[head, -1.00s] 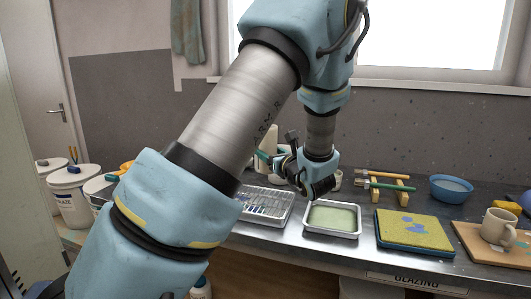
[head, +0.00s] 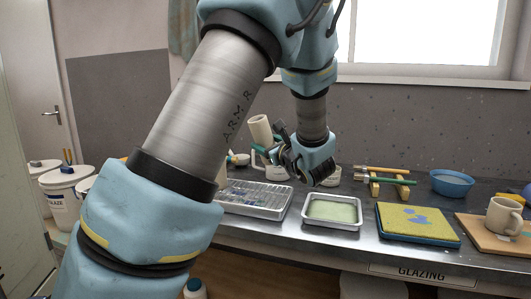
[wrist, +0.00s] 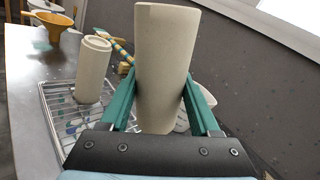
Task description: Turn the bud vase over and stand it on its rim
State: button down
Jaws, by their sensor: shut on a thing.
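My gripper (head: 270,150) is shut on the bud vase (head: 259,130), a plain cream, slightly tapered cylinder. In the head view the vase leans, its upper end to the left, above the back of the bench. I cannot tell whether the upper end is the rim or the foot.
A second cream cylinder (wrist: 93,75) stands upright at the wire-racked tray (wrist: 65,110). The tray (head: 255,200), a green glaze tray (head: 332,224), a yellow sponge pad (head: 415,221), a blue bowl (head: 452,184) and a mug (head: 503,216) line the bench.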

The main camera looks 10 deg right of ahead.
jog(key=shift+f+n+b, duration=0.15)
jog(key=shift+n+b, duration=0.85)
jog(key=shift+b, duration=0.8)
jog(key=shift+f+n+b, duration=0.1)
jog(key=shift+n+b, duration=0.9)
jog(key=shift+b, duration=0.75)
jog(key=n+b, duration=0.3)
jog(key=b, duration=0.3)
jog(key=n+b, duration=0.2)
jog(key=b, duration=0.3)
jog(key=n+b, duration=0.5)
jog(key=b, duration=0.4)
jog(key=shift+b, duration=0.3)
